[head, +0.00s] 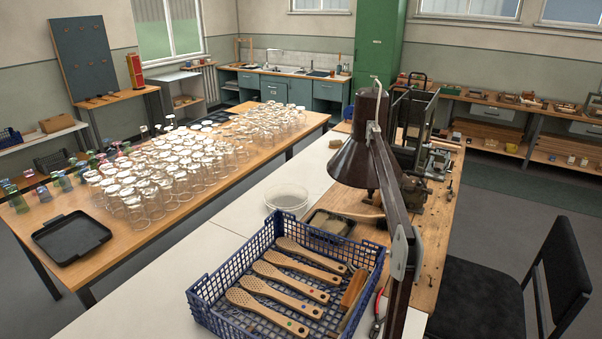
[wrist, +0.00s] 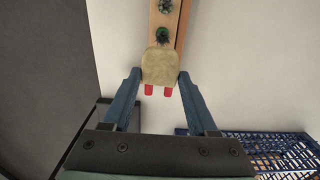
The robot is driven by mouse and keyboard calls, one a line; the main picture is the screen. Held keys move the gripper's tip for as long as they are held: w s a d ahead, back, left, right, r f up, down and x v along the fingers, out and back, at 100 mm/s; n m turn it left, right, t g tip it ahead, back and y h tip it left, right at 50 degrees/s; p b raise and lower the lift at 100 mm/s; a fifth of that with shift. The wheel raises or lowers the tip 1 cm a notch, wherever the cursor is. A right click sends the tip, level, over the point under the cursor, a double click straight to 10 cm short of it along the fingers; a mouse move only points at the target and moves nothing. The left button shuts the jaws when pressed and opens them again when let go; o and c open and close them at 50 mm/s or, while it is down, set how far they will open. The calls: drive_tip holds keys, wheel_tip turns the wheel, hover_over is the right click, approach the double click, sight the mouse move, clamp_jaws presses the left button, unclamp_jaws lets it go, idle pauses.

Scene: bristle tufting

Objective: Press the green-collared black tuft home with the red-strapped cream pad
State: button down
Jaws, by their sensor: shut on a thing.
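In the wrist view my gripper (wrist: 160,76) is shut on the cream pad (wrist: 159,65), with one blue finger at each side of it. Two red straps (wrist: 149,90) show at the pad's near edge. Just beyond the pad lies a narrow wooden piece (wrist: 172,22). A black tuft with green at its base (wrist: 162,36) stands on the wood, close to the pad's far edge. I cannot tell whether pad and tuft touch. Another dark tuft with green (wrist: 165,6) is farther up, cut by the frame edge. I cannot make out my gripper in the head view.
A blue crate (wrist: 285,137) is at lower right in the wrist view. In the head view a blue crate (head: 203,300) holds several wooden brushes (head: 290,270). A brown lamp (head: 362,150) overhangs the bench. Many glasses (head: 165,170) cover the left table.

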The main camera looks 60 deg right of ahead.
drive_tip(key=shift+r+p, duration=2.05)
drive_tip(key=shift+r, duration=0.2)
